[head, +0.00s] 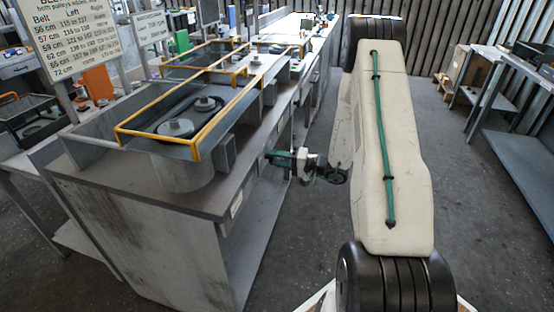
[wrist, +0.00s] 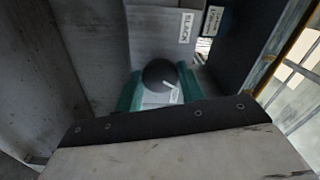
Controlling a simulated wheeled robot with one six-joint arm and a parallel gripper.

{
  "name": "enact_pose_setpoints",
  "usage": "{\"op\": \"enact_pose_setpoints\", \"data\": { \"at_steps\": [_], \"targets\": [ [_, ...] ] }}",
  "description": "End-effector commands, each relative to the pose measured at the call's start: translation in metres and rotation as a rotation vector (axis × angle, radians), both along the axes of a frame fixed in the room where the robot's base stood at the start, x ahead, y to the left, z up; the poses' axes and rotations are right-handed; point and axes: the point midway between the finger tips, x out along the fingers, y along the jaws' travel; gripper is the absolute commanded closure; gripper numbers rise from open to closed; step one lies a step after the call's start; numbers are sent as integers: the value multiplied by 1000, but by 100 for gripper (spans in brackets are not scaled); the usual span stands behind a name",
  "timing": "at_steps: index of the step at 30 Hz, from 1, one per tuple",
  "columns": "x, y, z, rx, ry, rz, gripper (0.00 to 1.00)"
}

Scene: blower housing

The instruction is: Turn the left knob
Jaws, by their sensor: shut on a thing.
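A dark round knob (wrist: 158,73) with a white pointer line sits on a grey panel (wrist: 160,40) in the wrist view. My gripper (wrist: 161,82) has its two green fingers on either side of the knob, shut on it. A label reading "SLACK" (wrist: 187,27) is above and right of the knob. In the head view my gripper (head: 279,158) is at the right side of the blower housing bench (head: 150,190). The knob cannot be made out there. No second knob is clearly visible.
A yellow-edged guard frame (head: 196,145) surrounds pulleys and a belt on the bench top. A sign board (head: 75,38) with belt lengths stands at the upper left. A grey table (head: 520,170) stands at the right. The floor (head: 460,230) between is clear.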

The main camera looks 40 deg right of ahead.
Motion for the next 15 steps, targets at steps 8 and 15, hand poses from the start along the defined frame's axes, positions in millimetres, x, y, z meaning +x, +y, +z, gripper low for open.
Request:
{"op": "enact_pose_setpoints", "data": {
  "at_steps": [8, 15],
  "targets": [
    [-1, 1, -1, 2, 4, 1, 84],
    [-1, 1, -1, 2, 3, 1, 40]
  ]
}}
